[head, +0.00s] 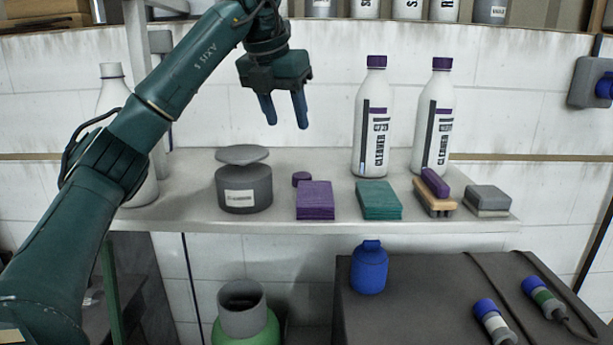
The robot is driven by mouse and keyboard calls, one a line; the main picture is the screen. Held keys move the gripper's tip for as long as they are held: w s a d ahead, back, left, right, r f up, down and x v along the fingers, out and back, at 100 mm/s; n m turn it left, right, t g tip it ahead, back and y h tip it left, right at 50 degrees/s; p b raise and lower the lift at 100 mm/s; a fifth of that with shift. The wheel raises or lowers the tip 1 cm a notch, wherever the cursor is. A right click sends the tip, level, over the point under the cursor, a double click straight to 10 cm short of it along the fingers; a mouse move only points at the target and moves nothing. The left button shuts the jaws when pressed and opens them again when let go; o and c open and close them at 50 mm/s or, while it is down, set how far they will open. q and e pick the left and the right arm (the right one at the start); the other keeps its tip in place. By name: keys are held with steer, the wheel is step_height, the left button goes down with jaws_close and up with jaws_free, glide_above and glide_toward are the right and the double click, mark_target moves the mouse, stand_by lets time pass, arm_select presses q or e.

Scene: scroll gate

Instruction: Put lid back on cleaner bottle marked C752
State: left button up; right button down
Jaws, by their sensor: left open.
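A small purple lid (301,179) lies on the shelf behind the purple sponge stack. Two white cleaner bottles stand upright at the back of the shelf, the nearer-to-centre bottle (370,120) and the right bottle (434,120), both with purple caps on. Another white bottle (112,92) stands at the left, largely hidden behind my left arm; its top looks greyish. I cannot read the mark C752 on any bottle. My left gripper (285,116) is open and empty, pointing down, above and behind the grey canister, apart from everything. My right gripper is not in view.
The shelf (270,217) holds a grey canister (244,190) with a tilted lid, purple sponges (315,200), teal sponges (379,200), a brush (436,195) and a grey block (487,200). Below are a blue bottle (369,268) and a dark case (430,300).

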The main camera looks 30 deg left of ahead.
arm_select(q)
glide_above(302, 175)
steer(key=s, duration=0.2)
step_height(302, 175, down, 7)
steer(key=shift+s+f, duration=0.1)
steer(key=shift+f, duration=0.1)
steer(key=p+x, duration=0.1)
steer(key=x, duration=0.4)
steer(key=shift+f, duration=0.1)
steer(key=shift+d, duration=0.1)
steer(key=c, duration=0.7)
